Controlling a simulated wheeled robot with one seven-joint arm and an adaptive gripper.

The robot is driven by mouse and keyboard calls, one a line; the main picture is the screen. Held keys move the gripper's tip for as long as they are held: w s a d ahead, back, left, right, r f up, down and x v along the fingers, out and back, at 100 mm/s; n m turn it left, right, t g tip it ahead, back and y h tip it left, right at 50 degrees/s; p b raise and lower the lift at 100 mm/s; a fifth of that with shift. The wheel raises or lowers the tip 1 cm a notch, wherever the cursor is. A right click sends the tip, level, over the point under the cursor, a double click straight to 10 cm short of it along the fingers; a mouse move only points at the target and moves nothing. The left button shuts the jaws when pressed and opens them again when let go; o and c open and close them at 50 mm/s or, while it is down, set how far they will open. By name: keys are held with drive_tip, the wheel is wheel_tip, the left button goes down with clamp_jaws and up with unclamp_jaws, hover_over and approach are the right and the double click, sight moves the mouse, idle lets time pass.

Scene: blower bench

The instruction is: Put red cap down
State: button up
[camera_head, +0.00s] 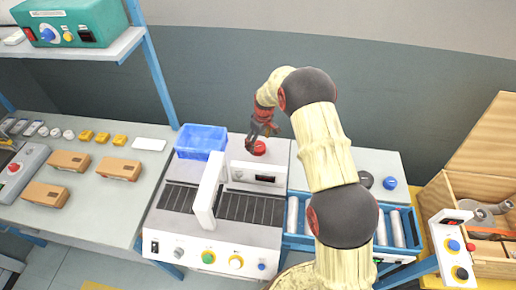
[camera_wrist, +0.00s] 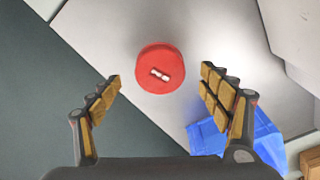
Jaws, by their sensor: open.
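The red cap (camera_head: 259,148) rests on the light grey top at the back of the blower machine (camera_head: 215,236), to the right of the blue bin. In the wrist view the red cap (camera_wrist: 160,68) is a round disc with a small white mark, beyond and between my fingertips. My gripper (camera_head: 262,130) is open and empty, just above and left of the cap in the head view. In the wrist view my gripper (camera_wrist: 163,85) has its padded fingers spread wide on both sides, with a gap to the cap.
The blue bin (camera_head: 201,139) stands close by on the machine and shows in the wrist view (camera_wrist: 262,138). A white arch (camera_head: 207,192) rises over the dark conveyor. A black disc (camera_head: 365,179) and a blue knob (camera_head: 389,183) are to the right. A wooden crate (camera_head: 440,205) stands far right.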

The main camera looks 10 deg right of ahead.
wheel_tip(320, 180, down, 2)
drive_tip(key=shift+w+a, duration=0.1)
drive_tip(key=shift+w, duration=0.05)
drive_tip(key=shift+c, duration=0.4)
drive_tip(key=c, duration=1)
